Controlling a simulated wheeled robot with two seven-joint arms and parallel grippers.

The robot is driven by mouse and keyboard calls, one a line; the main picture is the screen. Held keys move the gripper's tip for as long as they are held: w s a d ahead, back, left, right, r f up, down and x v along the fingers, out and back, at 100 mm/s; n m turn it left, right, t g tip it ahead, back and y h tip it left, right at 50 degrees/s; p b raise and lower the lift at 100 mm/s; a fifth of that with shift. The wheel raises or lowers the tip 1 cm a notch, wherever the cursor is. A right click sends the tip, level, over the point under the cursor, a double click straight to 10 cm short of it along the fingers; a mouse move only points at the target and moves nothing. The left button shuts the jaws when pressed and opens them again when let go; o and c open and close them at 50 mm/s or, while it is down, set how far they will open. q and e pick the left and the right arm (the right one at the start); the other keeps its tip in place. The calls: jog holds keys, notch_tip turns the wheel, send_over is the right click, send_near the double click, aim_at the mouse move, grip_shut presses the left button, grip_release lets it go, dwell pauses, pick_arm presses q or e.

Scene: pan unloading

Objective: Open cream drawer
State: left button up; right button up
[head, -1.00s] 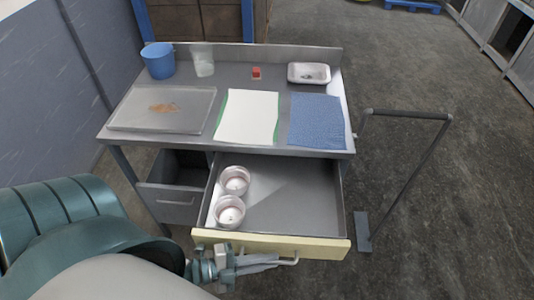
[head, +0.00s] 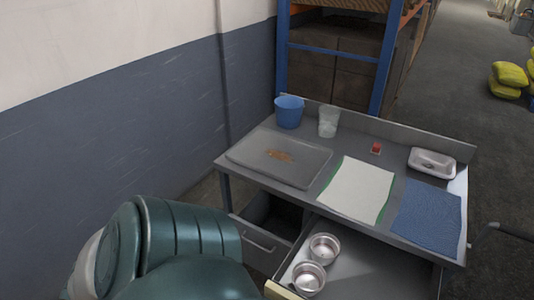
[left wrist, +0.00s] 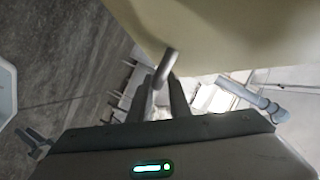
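The cream drawer stands pulled out from under the metal table. In the head view its cream front (head: 280,291) shows only at the left corner, cut off by the bottom edge. In the left wrist view the cream front (left wrist: 225,30) fills the top, and its grey bar handle (left wrist: 166,66) sticks out toward my left gripper (left wrist: 161,88). The two dark fingers stand on either side of the handle; whether they press on it is not clear. My left gripper is out of the head view. My right gripper is not in view.
Two metal bowls (head: 324,248) (head: 308,278) sit in the drawer's left side. The tabletop holds a tray (head: 270,172), white cloth (head: 350,190), blue cloth (head: 428,215), blue bucket (head: 289,112), clear container (head: 328,122) and white dish (head: 433,162).

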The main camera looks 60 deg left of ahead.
pick_arm(q)
jog(key=b+v, duration=0.4)
jog(key=v, duration=1.2)
jog(key=shift+a+r, duration=0.1)
jog(key=s+a+f+n+g+y, duration=0.1)
jog(key=a+f+n+y, duration=0.25)
jog(key=f, duration=0.75)
jog(key=s+a+f+n+g+y, duration=0.1)
jog(key=a+f+n+y, duration=0.2)
jog(key=f, duration=0.8)
jog(key=s+a+f+n+g+y, duration=0.1)
jog(key=a+f+n+y, duration=0.3)
jog(key=f, duration=0.7)
jog(key=s+d+f+n+g, duration=0.3)
jog(key=s+d+f+g, duration=0.1)
jog(key=d+f, duration=0.4)
jog(key=s+d+f+n+g+b, duration=0.1)
jog(key=s+d+f+n+g, duration=0.2)
jog(key=s+d+f, duration=0.3)
notch_tip(320, 180, down, 6)
jog(key=shift+d+r+n+g+h, duration=0.1)
jog(key=shift+d+n+g+h, duration=0.4)
jog(key=shift+d, duration=0.55)
